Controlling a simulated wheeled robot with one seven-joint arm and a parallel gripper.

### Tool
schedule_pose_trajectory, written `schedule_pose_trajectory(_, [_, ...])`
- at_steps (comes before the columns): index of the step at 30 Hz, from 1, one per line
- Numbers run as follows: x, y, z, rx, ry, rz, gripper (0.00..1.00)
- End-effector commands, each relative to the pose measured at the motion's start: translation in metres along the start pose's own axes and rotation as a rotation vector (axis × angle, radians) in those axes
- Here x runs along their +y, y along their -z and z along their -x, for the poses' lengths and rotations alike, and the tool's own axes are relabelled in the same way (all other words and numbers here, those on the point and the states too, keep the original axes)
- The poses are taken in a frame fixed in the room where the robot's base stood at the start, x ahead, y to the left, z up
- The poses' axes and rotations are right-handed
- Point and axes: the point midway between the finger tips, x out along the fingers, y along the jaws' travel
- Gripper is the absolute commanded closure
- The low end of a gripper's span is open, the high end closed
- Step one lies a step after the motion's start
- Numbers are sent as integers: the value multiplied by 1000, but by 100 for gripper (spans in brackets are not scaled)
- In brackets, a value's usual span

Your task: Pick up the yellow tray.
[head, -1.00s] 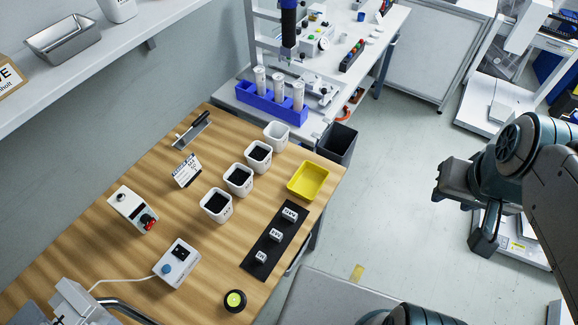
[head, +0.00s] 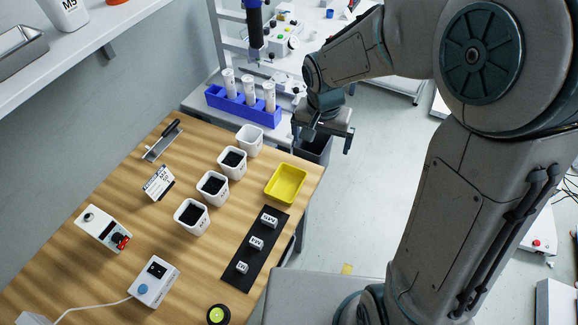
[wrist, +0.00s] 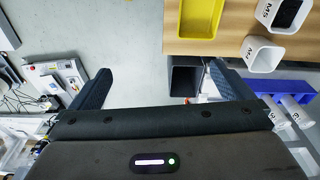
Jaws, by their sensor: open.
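The yellow tray (head: 286,184) is a shallow empty tray lying on the wooden table, near its right edge. My gripper (head: 326,146) is open and empty. In the head view it hangs beyond the tray, above the dark bin off the table's corner. In the wrist view the tray (wrist: 196,18) shows at the top, ahead of and to the right of the space between the two spread fingers (wrist: 155,85). The gripper is apart from the tray.
White cups (head: 213,188) with dark contents stand left of the tray. A black strip (head: 255,247) with small white blocks lies in front of it. A blue rack (head: 243,106) with white tubes stands behind. A dark bin (head: 318,150) is below my gripper.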

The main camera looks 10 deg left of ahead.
Motion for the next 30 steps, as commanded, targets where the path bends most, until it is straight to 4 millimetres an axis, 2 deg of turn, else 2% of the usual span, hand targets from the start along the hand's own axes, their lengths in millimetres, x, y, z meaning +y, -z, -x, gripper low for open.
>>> schedule_pose_trajectory(1, [-16, -1, -20, -25, -2, -10, 0])
schedule_pose_trajectory(6, [-59, -4, -67, -74, 1, -64, 0])
schedule_pose_trajectory(12, [-85, -11, -96, -106, 4, -103, 0])
schedule_pose_trajectory(17, [-89, -14, -113, -113, 3, -112, 0])
schedule_pose_trajectory(24, [-89, -19, -156, -115, 1, -112, 0])
schedule_pose_trajectory(30, [-90, -21, -181, -112, 3, -112, 0])
